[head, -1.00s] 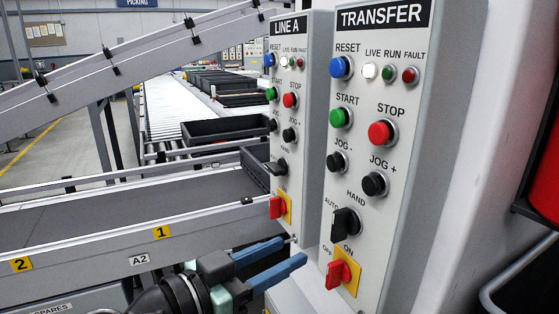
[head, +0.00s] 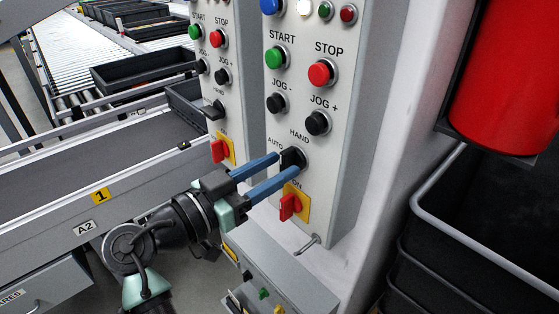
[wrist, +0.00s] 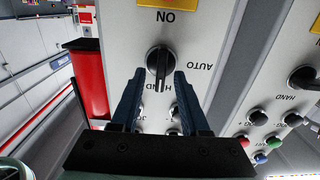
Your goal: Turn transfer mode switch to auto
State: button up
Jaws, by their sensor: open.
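The black transfer mode switch (head: 293,156) is on the transfer panel (head: 345,175), with AUTO to its upper left and HAND above. In the wrist view, which is upside down, the switch (wrist: 159,60) shows its handle pointing toward HAND. My gripper (head: 287,164) is open, its blue fingers reaching toward the switch. In the wrist view my gripper (wrist: 160,74) has one fingertip on each side of the handle, with gaps visible. I cannot tell how deep the fingers reach around it.
A red ON/OFF switch (head: 290,206) on a yellow plate sits just below. Black jog buttons (head: 317,122) are above. The Line A panel (head: 236,90) stands to the left. Black bins (head: 470,260) and a red cylinder (head: 510,75) are at right.

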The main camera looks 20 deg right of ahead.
jog(key=shift+w+d, duration=0.3)
jog(key=shift+d, duration=0.35)
grip_shut()
